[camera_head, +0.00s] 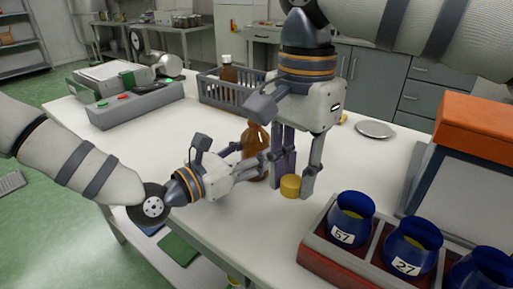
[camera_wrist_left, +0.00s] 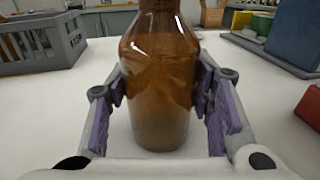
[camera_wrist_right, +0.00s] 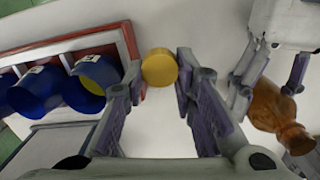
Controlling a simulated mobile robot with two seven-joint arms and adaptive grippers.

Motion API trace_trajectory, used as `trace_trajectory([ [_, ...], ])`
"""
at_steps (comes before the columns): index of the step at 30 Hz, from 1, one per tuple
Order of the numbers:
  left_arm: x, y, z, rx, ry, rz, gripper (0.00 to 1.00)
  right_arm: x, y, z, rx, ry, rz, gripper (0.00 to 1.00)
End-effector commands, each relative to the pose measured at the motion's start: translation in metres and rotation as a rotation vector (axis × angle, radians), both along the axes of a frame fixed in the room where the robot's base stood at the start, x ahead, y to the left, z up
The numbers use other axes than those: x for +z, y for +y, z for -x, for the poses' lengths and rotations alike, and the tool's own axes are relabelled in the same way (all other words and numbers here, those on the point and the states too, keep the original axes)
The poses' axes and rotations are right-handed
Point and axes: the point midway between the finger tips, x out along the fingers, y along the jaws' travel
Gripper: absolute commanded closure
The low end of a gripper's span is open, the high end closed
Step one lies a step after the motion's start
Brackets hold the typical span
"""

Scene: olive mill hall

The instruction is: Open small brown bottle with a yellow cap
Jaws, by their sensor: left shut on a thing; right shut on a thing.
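The brown bottle (camera_head: 254,140) stands upright on the white table. My left gripper (camera_head: 256,165) is shut around its body from the left; the left wrist view shows the bottle (camera_wrist_left: 158,85) between both finger pads. No cap shows on the bottle (camera_wrist_right: 275,108) in the right wrist view. The yellow cap (camera_head: 290,186) is apart from the bottle, to its right and nearer the front. My right gripper (camera_head: 296,180) points down and is shut on the cap, which shows between its fingertips in the right wrist view (camera_wrist_right: 160,68). The cap is low, at or just above the tabletop; I cannot tell which.
A red crate (camera_head: 315,250) with blue numbered jars (camera_head: 352,222) stands front right. A grey basket (camera_head: 212,92) holding another brown bottle (camera_head: 228,74) is behind. A control box (camera_head: 135,105) lies at the left. A metal disc (camera_head: 375,129) lies back right. The table's left middle is clear.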

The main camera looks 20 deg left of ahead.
Motion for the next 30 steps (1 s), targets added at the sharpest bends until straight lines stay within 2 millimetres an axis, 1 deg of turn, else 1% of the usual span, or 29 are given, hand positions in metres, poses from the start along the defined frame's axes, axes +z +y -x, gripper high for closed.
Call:
trace_trajectory([
  [3, 0.003, 0.0, 0.0, 0.0, -0.005, 0.001, 1.0, 0.002, 0.0, 0.0, 0.0, -0.003, -0.001, 1.0],
  [10, -0.002, 0.0, 0.0, 0.0, -0.003, 0.001, 1.0, -0.004, 0.0, -0.001, 0.0, 0.007, 0.0, 1.0],
  [11, -0.002, 0.0, 0.0, 0.0, -0.001, 0.0, 0.46, -0.004, 0.0, -0.001, 0.0, 0.006, 0.0, 1.0],
  [12, -0.002, 0.0, 0.0, 0.0, -0.001, 0.0, 0.37, -0.003, 0.0, -0.001, 0.0, 0.006, 0.0, 1.0],
  [13, -0.002, 0.0, 0.0, 0.0, -0.001, 0.0, 0.32, -0.003, 0.0, 0.0, 0.0, 0.005, 0.001, 1.0],
  [21, -0.002, 0.0, 0.0, 0.0, -0.001, 0.0, 0.32, -0.003, 0.0, 0.0, 0.0, 0.004, 0.0, 1.0],
  [24, 0.005, 0.0, 0.0, 0.0, -0.006, -0.001, 0.32, 0.005, 0.0, 0.001, 0.0, -0.007, 0.0, 1.0],
  [26, 0.003, 0.006, 0.007, 0.003, -0.002, 0.0, 0.32, 0.005, 0.0, 0.001, 0.0, -0.008, 0.0, 1.0],
  [30, 0.006, 0.022, 0.034, 0.006, -0.005, 0.003, 0.32, 0.014, 0.0, 0.002, 0.0, -0.024, 0.0, 1.0],
])
